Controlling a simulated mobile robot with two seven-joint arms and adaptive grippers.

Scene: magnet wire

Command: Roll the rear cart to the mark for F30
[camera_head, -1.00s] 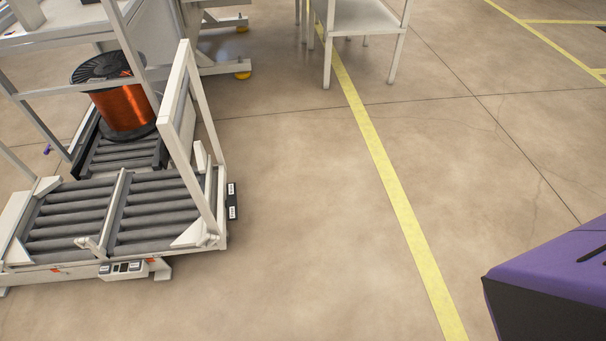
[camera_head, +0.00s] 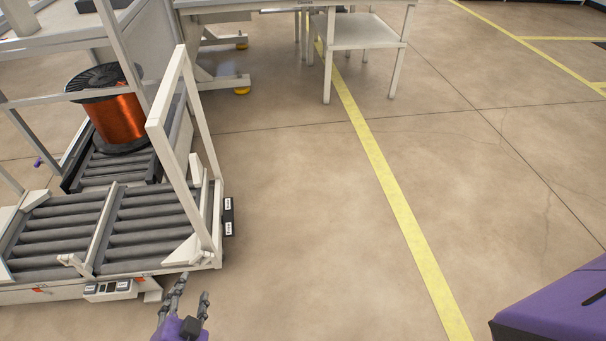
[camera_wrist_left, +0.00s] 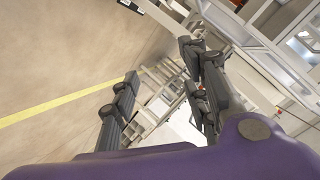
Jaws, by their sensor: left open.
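A low white cart (camera_head: 110,235) with grey rollers and an upright white frame (camera_head: 178,140) stands at the left of the head view. It has small labelled boxes on its front and right edges. My left gripper (camera_head: 190,297) is at the bottom of the head view, just in front of the cart's near right corner, open and empty. Its two spread fingers (camera_wrist_left: 165,100) also show in the left wrist view, with white framework behind them. I cannot read a mark for F30 on the floor. My right gripper is not in view.
A copper wire spool (camera_head: 118,118) stands on a dark roller section behind the cart. A white table (camera_head: 362,45) stands at the back. A yellow floor line (camera_head: 395,200) runs down the middle; the floor around it is clear.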

